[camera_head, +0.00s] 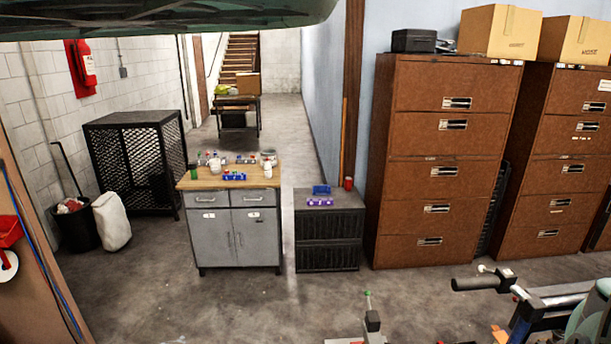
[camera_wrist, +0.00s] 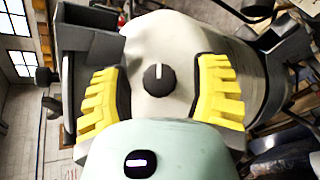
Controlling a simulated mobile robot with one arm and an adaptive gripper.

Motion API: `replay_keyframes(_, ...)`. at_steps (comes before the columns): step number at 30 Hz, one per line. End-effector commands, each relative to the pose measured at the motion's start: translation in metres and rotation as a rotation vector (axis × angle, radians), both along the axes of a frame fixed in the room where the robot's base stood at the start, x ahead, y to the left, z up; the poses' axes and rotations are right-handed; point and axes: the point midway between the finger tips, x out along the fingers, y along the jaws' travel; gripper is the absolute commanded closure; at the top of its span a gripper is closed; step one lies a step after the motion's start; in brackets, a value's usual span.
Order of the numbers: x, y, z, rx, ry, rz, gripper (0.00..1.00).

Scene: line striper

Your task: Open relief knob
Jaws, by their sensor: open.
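The relief knob (camera_wrist: 158,78) is a small round black knob with a white pointer line. It sits on a cream rounded housing (camera_wrist: 145,50) in the wrist view, its pointer line roughly upright in the picture. My gripper (camera_wrist: 161,92) is open, with a yellow ridged pad on each side of the knob in the picture. Gaps show between the knob and both pads. I cannot tell how far the fingertips are from the knob in depth. The head view shows neither the knob nor my gripper. A handlebar (camera_head: 490,282) stands at its lower right.
A grey box-shaped part (camera_wrist: 88,38) is close to the left pad in the wrist view. In the head view, a grey cabinet (camera_head: 236,238) with cluttered wooden top, a black crate stack (camera_head: 328,245) and brown filing cabinets (camera_head: 440,150) stand ahead. Concrete floor (camera_head: 180,290) is open before them.

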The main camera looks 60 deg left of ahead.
Motion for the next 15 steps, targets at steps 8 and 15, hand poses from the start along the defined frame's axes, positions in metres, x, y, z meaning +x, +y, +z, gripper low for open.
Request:
replay_keyframes(8,0.014,0.031,0.014,0.0,-0.001,0.007,0.39)
replay_keyframes(15,0.033,0.074,0.034,0.003,-0.002,0.01,0.39)
